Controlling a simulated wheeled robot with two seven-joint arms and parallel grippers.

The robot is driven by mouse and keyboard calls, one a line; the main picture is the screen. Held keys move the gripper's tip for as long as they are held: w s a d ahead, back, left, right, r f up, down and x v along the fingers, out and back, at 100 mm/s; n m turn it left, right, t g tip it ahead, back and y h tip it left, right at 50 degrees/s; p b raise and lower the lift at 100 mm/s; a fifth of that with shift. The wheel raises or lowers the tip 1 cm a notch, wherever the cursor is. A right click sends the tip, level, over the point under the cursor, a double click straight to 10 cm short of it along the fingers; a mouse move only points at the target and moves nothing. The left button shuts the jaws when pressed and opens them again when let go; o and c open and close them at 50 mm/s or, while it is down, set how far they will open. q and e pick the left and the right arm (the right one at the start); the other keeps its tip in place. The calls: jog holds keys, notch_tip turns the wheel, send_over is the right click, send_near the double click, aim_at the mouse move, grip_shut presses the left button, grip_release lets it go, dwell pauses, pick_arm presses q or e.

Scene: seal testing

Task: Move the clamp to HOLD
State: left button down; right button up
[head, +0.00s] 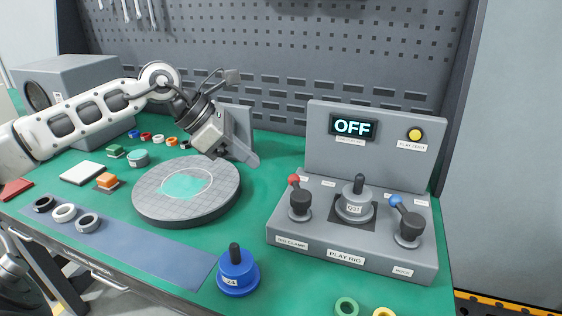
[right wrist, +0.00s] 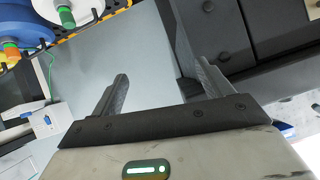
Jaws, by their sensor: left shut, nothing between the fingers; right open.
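The grey control box (head: 350,250) stands on the right of the green bench. Its left lever, the clamp lever (head: 300,204), has a red knob tilted up and slightly left, with a label on the front below it that seems to read CLAMP. I cannot read a HOLD mark. My left gripper (head: 245,155) is shut and empty, above the back right of the round grey turntable (head: 220,203), left of the box and apart from the lever. My right gripper (right wrist: 163,82) is open and empty in the right wrist view, away from the box.
A grey plug marked Q31 (head: 356,200) and a blue-knobbed lever (head: 408,225) stand beside the clamp lever. The upright panel shows OFF (head: 353,127) and a yellow button (head: 415,134). A blue plug (head: 237,272) stands in front. Rings lie on the blue mat (head: 150,250).

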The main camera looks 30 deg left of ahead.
aim_at(294, 184)
pick_arm(q)
jog(key=x, duration=0.2)
jog(key=p+x, duration=0.1)
jog(key=x, duration=0.4)
jog(key=shift+w+d+r, duration=0.35)
jog(key=shift+w, duration=0.05)
jog(key=shift+w+d+f+p, duration=0.3)
jog(key=shift+w, duration=0.05)
pick_arm(e)
jog(key=shift+w+d+r, duration=0.2)
jog(key=shift+w+r, duration=0.05)
jog(key=shift+r, duration=0.05)
pick_arm(q)
jog(key=shift+w+m, duration=0.15)
jog(key=shift+m, duration=0.25)
pick_arm(e)
jog(key=shift+s, duration=0.15)
